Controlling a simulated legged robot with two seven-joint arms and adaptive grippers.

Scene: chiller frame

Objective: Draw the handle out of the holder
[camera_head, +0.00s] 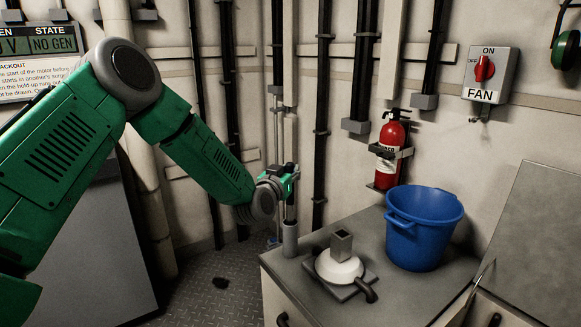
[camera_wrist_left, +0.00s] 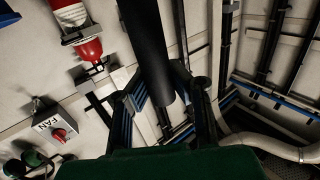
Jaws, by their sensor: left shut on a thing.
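My left gripper (camera_head: 289,185) is shut on the handle, a dark upright rod (camera_head: 290,212), near its upper end. The holder (camera_head: 290,240) is a grey upright tube at the back left corner of the counter. The handle's lower part runs down to the holder's mouth; how deep it sits inside is hidden. In the left wrist view the handle (camera_wrist_left: 148,45) is a thick black cylinder between the fingers of my left gripper (camera_wrist_left: 163,95). My right gripper is in neither view.
A white dome with a square grey socket (camera_head: 341,245) stands on the counter (camera_head: 385,290) right of the holder. A blue bucket (camera_head: 424,230) stands farther right. A red fire extinguisher (camera_head: 391,150) and a fan switch (camera_head: 488,73) are on the wall. Vertical pipes run behind my gripper.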

